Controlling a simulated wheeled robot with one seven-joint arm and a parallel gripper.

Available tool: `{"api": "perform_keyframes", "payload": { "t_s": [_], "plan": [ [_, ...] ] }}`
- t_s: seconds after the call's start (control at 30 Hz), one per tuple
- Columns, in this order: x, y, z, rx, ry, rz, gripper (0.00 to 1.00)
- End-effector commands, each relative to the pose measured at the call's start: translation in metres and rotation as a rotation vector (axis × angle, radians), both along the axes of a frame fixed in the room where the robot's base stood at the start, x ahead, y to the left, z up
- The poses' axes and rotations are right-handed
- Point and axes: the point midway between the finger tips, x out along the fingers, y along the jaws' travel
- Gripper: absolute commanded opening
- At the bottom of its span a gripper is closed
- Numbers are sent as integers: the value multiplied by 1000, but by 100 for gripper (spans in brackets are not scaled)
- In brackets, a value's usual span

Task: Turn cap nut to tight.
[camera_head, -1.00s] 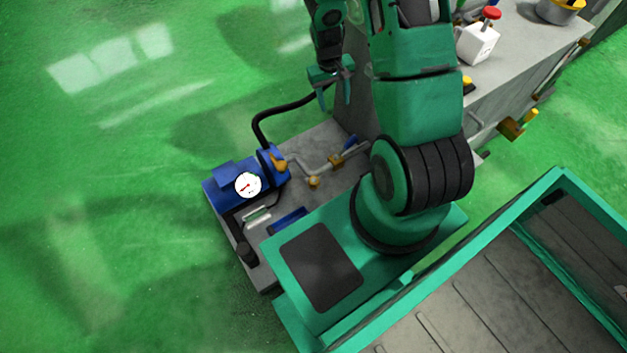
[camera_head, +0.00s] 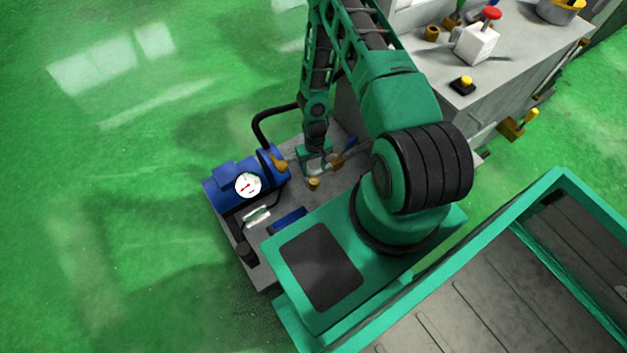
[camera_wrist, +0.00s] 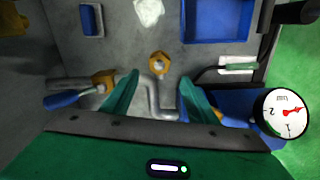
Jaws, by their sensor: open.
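A brass hex fitting, which looks like the cap nut (camera_wrist: 159,64), sits at the end of a bent grey pipe (camera_wrist: 160,95) in the wrist view. It also shows in the head view (camera_head: 313,184) on the grey base plate. My gripper (camera_wrist: 159,82) is open and empty. Its two green fingers stand apart, with the pipe seen between them and the nut just beyond the tips. In the head view my gripper (camera_head: 314,168) points down over the pipe, beside the nut, and hides part of the pipe. I cannot tell how tight the nut is.
A second brass fitting (camera_wrist: 104,80) with a blue-handled lever (camera_wrist: 68,100) is left of the fingers. A blue pump (camera_head: 225,188) with a round gauge (camera_wrist: 282,112) stands close by. The grey machine (camera_head: 440,90) rises behind.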

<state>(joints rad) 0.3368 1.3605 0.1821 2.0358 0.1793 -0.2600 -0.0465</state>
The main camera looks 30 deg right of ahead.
Motion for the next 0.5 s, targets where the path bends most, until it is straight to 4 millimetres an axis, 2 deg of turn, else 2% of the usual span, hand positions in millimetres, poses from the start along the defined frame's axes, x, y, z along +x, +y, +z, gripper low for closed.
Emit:
{"api": "perform_keyframes", "payload": {
  "t_s": [0.5],
  "plan": [
    [-1, -1, -75, -1, 2, -2, 53]
  ]
}}
